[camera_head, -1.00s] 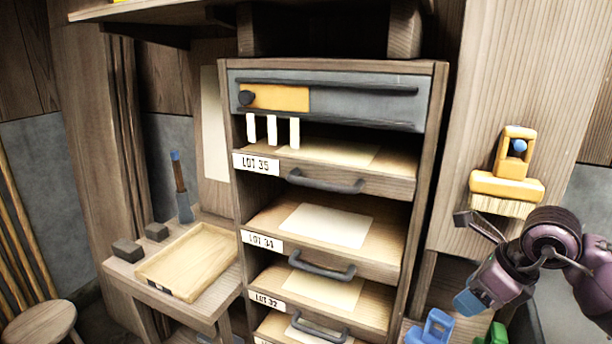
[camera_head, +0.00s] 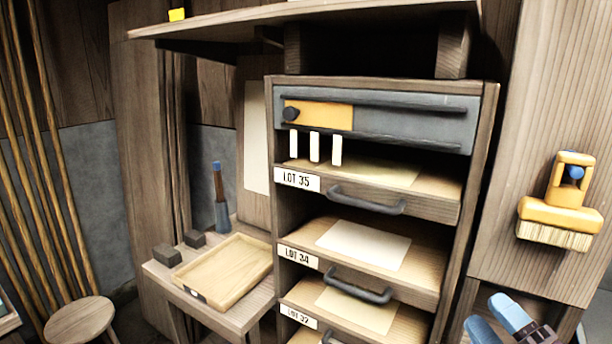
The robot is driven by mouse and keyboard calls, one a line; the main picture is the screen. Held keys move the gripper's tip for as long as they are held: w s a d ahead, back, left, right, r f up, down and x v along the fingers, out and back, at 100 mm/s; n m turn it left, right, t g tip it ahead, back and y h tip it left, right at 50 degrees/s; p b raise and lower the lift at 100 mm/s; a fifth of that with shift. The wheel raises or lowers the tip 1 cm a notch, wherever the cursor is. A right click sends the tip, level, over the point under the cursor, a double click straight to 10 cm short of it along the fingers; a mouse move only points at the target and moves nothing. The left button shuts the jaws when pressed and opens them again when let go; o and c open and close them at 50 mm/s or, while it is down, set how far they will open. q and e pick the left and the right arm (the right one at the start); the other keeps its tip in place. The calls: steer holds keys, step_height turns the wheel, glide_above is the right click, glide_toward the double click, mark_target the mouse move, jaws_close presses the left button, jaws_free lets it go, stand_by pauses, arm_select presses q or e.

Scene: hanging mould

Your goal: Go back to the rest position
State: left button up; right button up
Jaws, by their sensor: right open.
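My right gripper (camera_head: 489,314) shows at the bottom right edge, its two blue-tipped fingers apart with nothing visible between them. It is in front of the lower right side of the rack and below the yellow-handled brush (camera_head: 561,214), clear of it. Most of my right gripper's body and arm is cut off by the frame. My left gripper is not in view.
A wooden rack (camera_head: 484,150) holds pull-out shelves with dark handles, labelled LOT 35, LOT 34 and LOT 32. A shallow wooden tray (camera_head: 232,272) sits on a side bench. A round stool (camera_head: 80,318) stands at lower left. An overhead shelf (camera_head: 310,20) juts out above.

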steer(key=s+d+f+m+g+h, duration=0.4)
steer(key=f+m+h, duration=0.3)
steer(key=m, duration=0.2)
steer(key=s+d+f+m+g+h, duration=0.35)
steer(key=f+m+h, duration=0.25)
steer(key=f+m, duration=0.2)
steer(key=s+a+f+m+g+y, duration=0.25)
steer(key=s+f+g, duration=0.25)
steer(key=s, duration=0.3)
steer(key=s+a+f+m+g+y, duration=0.1)
steer(key=s+a+f+m+g, duration=0.1)
steer(key=s+a+f+g, duration=0.4)
steer(key=w+d+f+t, duration=0.2)
steer(key=w+f+t, duration=0.5)
steer(key=f+t, duration=0.1)
steer(key=shift+f+n+t+y, duration=0.35)
steer(key=shift+f+t, duration=0.05)
steer(key=shift+t, duration=0.25)
steer(key=shift+d, duration=0.1)
